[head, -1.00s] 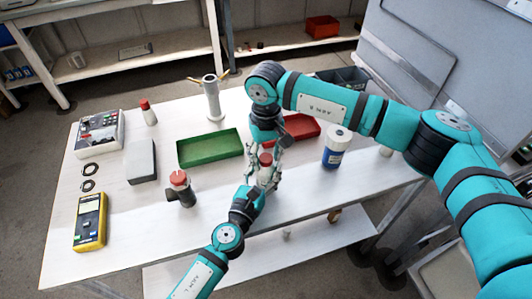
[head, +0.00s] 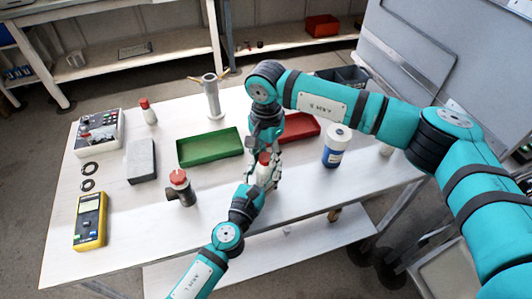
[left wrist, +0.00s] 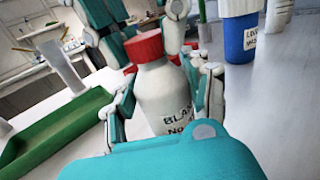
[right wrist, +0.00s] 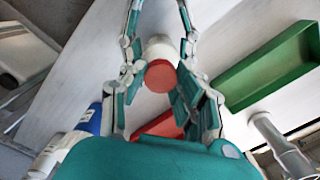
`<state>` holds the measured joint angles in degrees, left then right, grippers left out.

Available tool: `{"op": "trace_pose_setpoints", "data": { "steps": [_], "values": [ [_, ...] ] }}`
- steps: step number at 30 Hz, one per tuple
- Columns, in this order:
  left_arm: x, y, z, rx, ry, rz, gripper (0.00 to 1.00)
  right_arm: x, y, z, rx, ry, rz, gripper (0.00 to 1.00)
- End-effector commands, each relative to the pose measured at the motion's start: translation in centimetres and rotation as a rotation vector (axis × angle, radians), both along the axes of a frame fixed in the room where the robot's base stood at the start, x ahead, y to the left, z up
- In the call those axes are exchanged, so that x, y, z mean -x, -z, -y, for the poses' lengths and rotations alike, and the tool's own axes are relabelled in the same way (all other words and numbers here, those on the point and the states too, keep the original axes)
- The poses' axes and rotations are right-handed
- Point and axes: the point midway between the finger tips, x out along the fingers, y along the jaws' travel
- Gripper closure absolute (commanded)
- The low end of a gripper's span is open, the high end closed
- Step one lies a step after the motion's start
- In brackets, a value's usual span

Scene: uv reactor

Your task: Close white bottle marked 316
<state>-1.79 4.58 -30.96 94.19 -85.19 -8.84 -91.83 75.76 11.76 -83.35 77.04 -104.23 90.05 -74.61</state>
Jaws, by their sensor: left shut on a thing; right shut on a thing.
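A white bottle (left wrist: 165,95) with a red cap (left wrist: 145,46) is between the fingers of my left gripper (left wrist: 165,105), which is shut on its body. The readable part of its label starts "BLA" and "NO"; I see no 316. In the head view the bottle (head: 263,175) is near the table's front edge, largely hidden by both grippers. The cap sits on the bottle's top. My right gripper (right wrist: 162,90) comes from above and is shut on the red cap, which also shows in the right wrist view (right wrist: 160,76). Whether the cap is fully tight cannot be told.
A green tray (head: 210,159) and a red tray (head: 304,139) lie behind. A blue-and-white bottle (head: 333,157) stands right. A red-topped dark object (head: 180,198), a grey block (head: 141,175), a yellow meter (head: 89,235) and another red-capped bottle (head: 148,116) are left. The front-left tabletop is mostly clear.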

Motion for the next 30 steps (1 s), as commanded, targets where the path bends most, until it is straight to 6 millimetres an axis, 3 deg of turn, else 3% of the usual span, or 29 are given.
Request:
{"op": "trace_pose_setpoints", "data": {
  "steps": [30],
  "values": [
    [0.11,0.06,0.16,0.0,0.004,-0.001,1.0,-0.11,0.09,-0.06,-0.011,2.281,-0.018,1.0]
  ]
}}
